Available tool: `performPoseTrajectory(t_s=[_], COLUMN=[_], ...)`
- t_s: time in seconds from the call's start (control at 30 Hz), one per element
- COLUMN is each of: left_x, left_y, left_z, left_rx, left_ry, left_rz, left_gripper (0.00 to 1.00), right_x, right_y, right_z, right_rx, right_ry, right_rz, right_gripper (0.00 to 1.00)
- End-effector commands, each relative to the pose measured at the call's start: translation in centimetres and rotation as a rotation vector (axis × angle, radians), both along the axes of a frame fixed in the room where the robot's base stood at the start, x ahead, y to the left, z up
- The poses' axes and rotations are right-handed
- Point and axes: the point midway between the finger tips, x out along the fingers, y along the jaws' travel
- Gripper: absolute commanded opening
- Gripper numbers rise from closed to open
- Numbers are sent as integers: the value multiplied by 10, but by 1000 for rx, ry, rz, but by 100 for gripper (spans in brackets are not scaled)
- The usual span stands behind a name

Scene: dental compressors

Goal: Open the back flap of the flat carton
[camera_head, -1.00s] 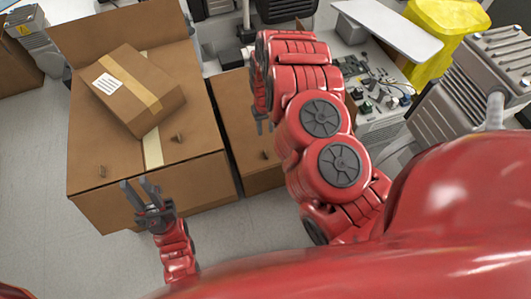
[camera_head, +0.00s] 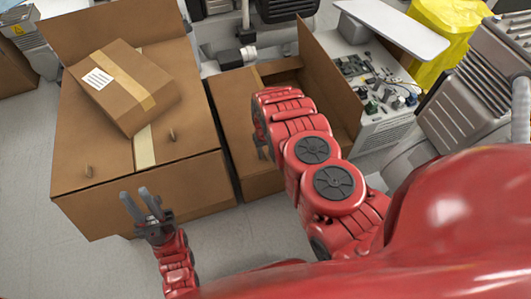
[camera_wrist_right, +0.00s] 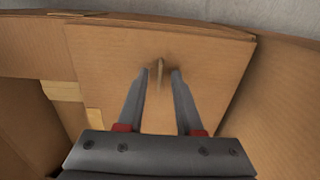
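The flat carton (camera_head: 231,110) stands right of a larger carton. A brown flap (camera_head: 327,75) stands raised on its right side, and part of the inside shows at the back. My right gripper (camera_wrist_right: 158,75) is open, its fingers on either side of a small tab (camera_wrist_right: 159,68) on a cardboard panel (camera_wrist_right: 205,55), with gaps to both fingers. I cannot tell whether it touches the tab. In the head view my forearm hides most of this gripper and the carton's front right. My left gripper (camera_head: 138,195) is open and empty in front of the larger carton.
The larger carton (camera_head: 75,150) has a raised back flap (camera_head: 110,30), two tabs and a small taped box (camera_head: 125,88) on top. Machinery (camera_head: 245,55) stands behind the flat carton. A unit with a circuit board (camera_head: 365,75) and a yellow bag (camera_head: 450,25) are at the right.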

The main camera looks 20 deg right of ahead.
Motion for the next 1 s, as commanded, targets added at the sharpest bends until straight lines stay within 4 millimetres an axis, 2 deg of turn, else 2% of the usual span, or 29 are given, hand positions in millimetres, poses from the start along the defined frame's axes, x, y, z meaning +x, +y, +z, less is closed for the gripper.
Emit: performPoseTrajectory(t_s=[0.2, 0.4, 1.0], left_x=[0, 0, 0], left_y=[0, 0, 0], left_z=[0, 0, 0], left_rx=[0, 0, 0], left_ry=[0, 0, 0], left_rz=[0, 0, 0], left_gripper=[28, 28, 28], right_x=[0, 0, 0], right_y=[0, 0, 0], right_z=[0, 0, 0], right_rx=[0, 0, 0], right_ry=[0, 1, 1], right_rz=[0, -1, 0], right_gripper=[35, 0, 0])
